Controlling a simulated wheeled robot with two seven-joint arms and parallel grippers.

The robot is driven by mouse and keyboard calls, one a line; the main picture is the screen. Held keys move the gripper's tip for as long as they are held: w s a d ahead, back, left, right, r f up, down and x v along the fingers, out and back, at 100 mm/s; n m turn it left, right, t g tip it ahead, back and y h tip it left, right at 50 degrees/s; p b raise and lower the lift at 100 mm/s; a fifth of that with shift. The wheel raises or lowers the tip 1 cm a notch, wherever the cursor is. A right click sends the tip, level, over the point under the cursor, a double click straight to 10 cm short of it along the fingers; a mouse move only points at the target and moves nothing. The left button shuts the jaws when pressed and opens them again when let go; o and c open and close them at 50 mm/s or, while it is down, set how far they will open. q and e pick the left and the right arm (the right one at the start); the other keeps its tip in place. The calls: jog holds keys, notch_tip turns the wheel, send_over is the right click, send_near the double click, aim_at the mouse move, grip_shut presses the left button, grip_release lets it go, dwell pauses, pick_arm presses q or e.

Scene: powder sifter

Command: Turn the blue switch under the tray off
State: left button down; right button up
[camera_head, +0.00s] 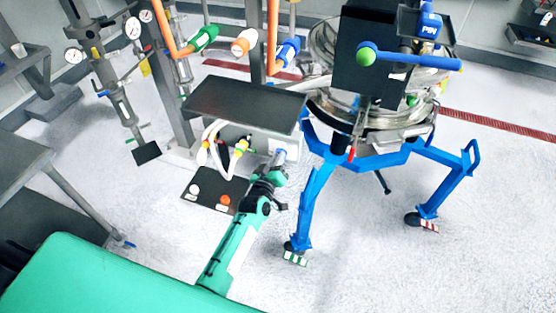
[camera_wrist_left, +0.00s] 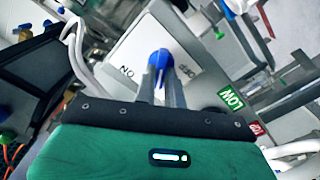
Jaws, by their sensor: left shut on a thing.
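My left gripper (camera_wrist_left: 159,84) is shut on the switch, one finger on each side. In the head view, my left gripper (camera_head: 280,163) reaches up to the box (camera_head: 262,139) under the dark tray (camera_head: 245,100). A small blue bit of the switch (camera_head: 281,154) shows at its tip. My right gripper is not in view.
White hoses (camera_head: 215,142) hang left of the switch under the tray. A dark plate with round buttons (camera_head: 212,190) lies below. The blue-legged sifter stand (camera_head: 315,190) is close on the right. Open floor lies in front.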

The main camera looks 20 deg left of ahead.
pick_arm(q)
jog(key=shift+a+f+n+b, duration=0.15)
jog(key=shift+n+b, duration=0.6)
jog(key=shift+n, duration=2)
jog(key=shift+a+f+n+b, duration=0.15)
jog(key=shift+n+b, duration=0.6)
jog(key=shift+n, duration=2)
jog(key=shift+d, duration=0.1)
jog(key=c, duration=1.5)
grip_release()
